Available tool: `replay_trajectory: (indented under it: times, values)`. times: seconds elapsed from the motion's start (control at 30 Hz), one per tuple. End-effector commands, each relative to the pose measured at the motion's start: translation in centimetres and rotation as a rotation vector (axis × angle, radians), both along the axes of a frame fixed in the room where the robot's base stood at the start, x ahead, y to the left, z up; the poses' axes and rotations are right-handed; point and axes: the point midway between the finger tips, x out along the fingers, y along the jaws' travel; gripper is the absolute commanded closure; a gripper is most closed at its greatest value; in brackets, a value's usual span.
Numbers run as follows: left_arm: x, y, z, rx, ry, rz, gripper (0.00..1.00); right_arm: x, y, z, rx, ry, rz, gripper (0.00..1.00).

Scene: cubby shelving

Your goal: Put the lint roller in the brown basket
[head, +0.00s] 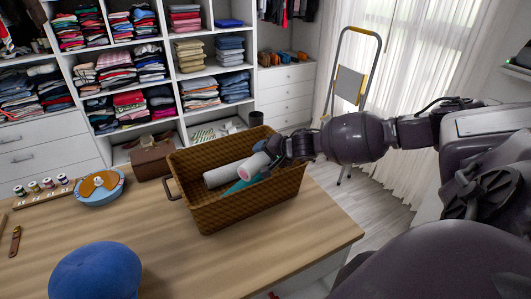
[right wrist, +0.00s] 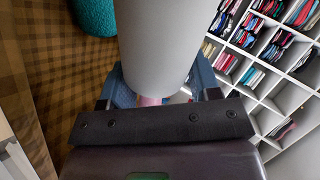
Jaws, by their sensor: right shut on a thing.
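The brown woven basket (head: 245,207) stands on the wooden table near its far edge. My right gripper (head: 272,150) is at the basket's right back rim. It is shut on the lint roller, a pale roll (head: 222,174) with a pinkish end (head: 252,167). The roller lies within the basket's opening, tilted; I cannot tell whether it touches the bottom. In the right wrist view, the pale roll (right wrist: 168,45) extends away from the fingers, with a pink part (right wrist: 150,100) between them. A teal textured thing (right wrist: 95,15) is in the basket beside the roller. My left gripper is not in view.
A blue rounded thing (head: 96,272) stands at the table's front left. A blue round dish (head: 99,188), thread spools (head: 48,183) and a brown strap (head: 15,241) lie to the left. Cubby shelves line the back.

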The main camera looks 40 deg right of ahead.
Motion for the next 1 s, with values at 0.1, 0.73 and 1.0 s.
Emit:
replay_trajectory:
  times: [0.1, 0.73, 1.0]
  values:
    - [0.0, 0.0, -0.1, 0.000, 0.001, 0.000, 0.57, 0.0, 0.0, -0.3, 0.001, 0.000, -0.001, 0.88]
    - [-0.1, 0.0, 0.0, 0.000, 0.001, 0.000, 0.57, 0.0, 0.0, -0.2, -0.001, 0.000, 0.001, 0.17]
    - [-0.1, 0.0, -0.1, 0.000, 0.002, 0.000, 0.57, -0.7, -0.2, 1.2, 0.000, 0.001, 0.000, 0.17]
